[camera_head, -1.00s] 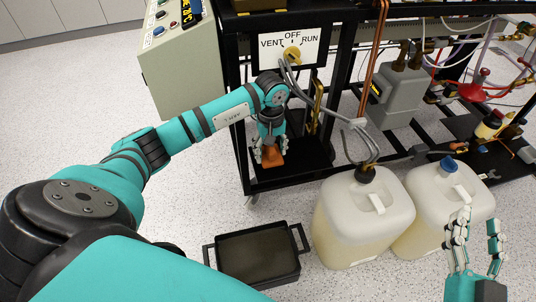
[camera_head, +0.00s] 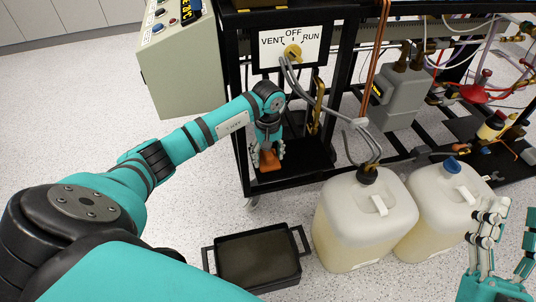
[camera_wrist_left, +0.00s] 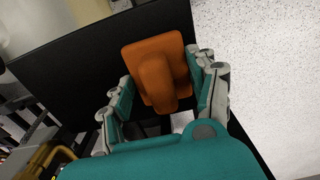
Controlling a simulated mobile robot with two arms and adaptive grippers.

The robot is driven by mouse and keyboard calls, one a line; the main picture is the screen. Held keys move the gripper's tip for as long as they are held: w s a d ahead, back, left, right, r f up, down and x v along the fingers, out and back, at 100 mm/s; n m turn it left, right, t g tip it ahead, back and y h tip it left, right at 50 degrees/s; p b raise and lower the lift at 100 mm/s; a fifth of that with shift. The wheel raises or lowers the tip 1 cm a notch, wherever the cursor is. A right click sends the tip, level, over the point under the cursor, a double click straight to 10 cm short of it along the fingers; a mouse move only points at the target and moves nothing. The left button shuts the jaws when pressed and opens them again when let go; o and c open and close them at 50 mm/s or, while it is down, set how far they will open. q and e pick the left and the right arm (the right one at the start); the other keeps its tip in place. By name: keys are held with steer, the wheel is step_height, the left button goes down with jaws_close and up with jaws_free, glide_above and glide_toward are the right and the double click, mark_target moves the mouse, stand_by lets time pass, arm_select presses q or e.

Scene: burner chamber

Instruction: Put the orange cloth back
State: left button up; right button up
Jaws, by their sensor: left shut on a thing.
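The orange cloth (camera_head: 268,161) is at the lower black shelf (camera_head: 306,158) of the frame, below the VENT/OFF/RUN panel. My left gripper (camera_head: 268,152) points down and is shut on the cloth. In the left wrist view the cloth (camera_wrist_left: 152,50) shows as a flat orange square with a raised part between the fingers of my left gripper (camera_wrist_left: 163,98). The black shelf (camera_wrist_left: 75,65) lies behind it. I cannot tell whether the cloth touches the shelf. My right gripper (camera_head: 503,235) is at the lower right, empty, with its fingers apart.
Two whitish jugs (camera_head: 345,225) (camera_head: 425,230) stand on the floor right of a black tray (camera_head: 222,262). Grey hoses (camera_head: 335,112) run from the valve panel (camera_head: 303,48) into one jug. Frame posts flank the shelf. A control box (camera_head: 180,65) is at upper left.

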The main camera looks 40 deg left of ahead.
arm_select(q)
steer(key=o, duration=1.1)
